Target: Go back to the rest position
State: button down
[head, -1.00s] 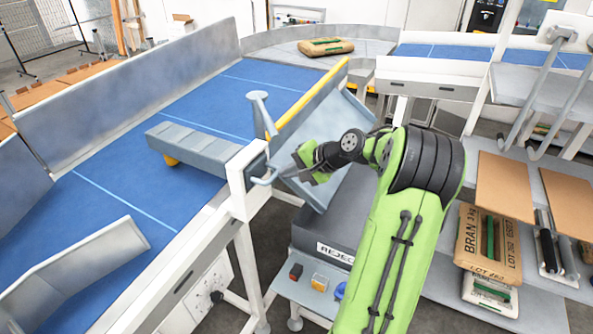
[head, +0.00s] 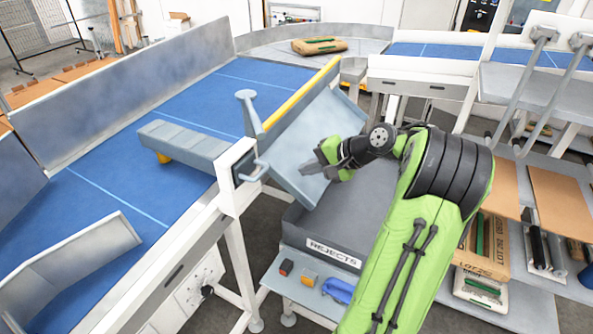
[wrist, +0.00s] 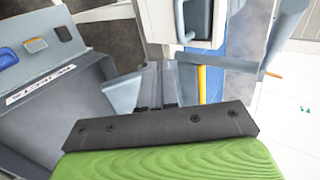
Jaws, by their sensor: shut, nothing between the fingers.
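My gripper (head: 318,170) is shut and empty in the head view. It is held in the air in front of the tilted grey chute plate (head: 305,140), above the grey rejects bin (head: 345,225). My green arm reaches up from the lower right. In the wrist view, my gripper's fingers (wrist: 158,88) point away over the bin (wrist: 70,115), which lies to the left.
The blue conveyor (head: 150,150) with a grey diverter arm (head: 185,145) lies to the left. A small shelf with a blue object (head: 338,290) stands below the bin. A sack (head: 319,46) lies on the far conveyor.

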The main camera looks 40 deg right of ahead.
jog(key=s+a+r+n+g+h, duration=0.15)
jog(key=a+n, duration=0.25)
jog(key=a, duration=0.6)
jog(key=s+a+r+n+g+h, duration=0.1)
jog(key=a+r+n+g, duration=0.15)
jog(key=a, duration=0.75)
jog(key=s+a+f+n+b, duration=0.1)
jog(key=s+a+n, duration=0.2)
jog(key=s, duration=0.5)
jog(key=s+a+f+n+h, duration=0.1)
jog(key=s+a+n, duration=0.3)
jog(key=s, duration=0.4)
jog(key=shift+s+a+f+b, duration=0.2)
jog(key=shift+s+a+b, duration=0.15)
jog(key=shift+a+b, duration=0.1)
